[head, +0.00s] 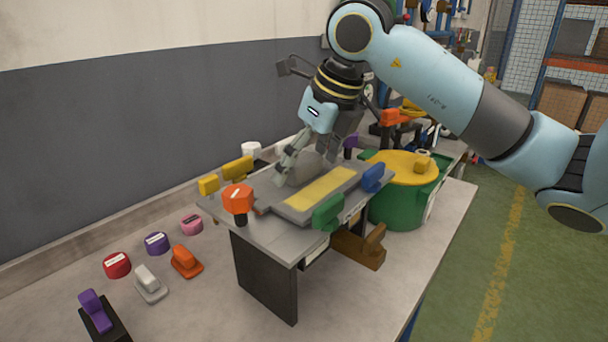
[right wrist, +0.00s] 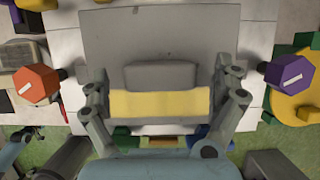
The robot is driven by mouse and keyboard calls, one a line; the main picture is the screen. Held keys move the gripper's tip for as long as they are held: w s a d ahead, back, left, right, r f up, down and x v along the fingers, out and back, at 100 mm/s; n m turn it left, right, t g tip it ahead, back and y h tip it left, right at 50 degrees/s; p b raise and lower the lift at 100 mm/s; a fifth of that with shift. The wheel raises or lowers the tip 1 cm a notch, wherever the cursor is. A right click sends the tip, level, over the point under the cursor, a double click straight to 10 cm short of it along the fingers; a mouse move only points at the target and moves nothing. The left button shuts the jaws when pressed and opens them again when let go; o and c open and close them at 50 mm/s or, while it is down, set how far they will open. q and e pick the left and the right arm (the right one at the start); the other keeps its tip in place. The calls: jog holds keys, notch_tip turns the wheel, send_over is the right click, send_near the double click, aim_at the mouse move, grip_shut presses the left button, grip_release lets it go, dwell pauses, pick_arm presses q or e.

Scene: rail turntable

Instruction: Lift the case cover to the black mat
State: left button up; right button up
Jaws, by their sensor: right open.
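A grey slab with a yellow strip (head: 320,187) lies on a raised grey platform (head: 285,240). A grey rounded block (head: 308,168) stands beside the strip. I take slab and block for the case cover, but cannot tell whether they are one piece. My right gripper (head: 293,166) is low over the platform, with its fingers apart near the block. In the right wrist view, the open right gripper (right wrist: 162,80) has a finger on each side of the grey block (right wrist: 162,76); contact is not visible. No black mat can be made out clearly. My left gripper is not in view.
Orange (head: 238,198) and purple (head: 350,142) knobs flank the platform. Green (head: 328,213) and blue (head: 372,178) blocks sit on its front edge. A green drum with a yellow lid (head: 400,165) stands right. Several small coloured pieces lie left on the bench.

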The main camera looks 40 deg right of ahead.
jog(key=c, duration=1.6)
jog(key=shift+c, duration=1)
jog(key=shift+d+r, duration=0.1)
jog(key=shift+r, duration=0.1)
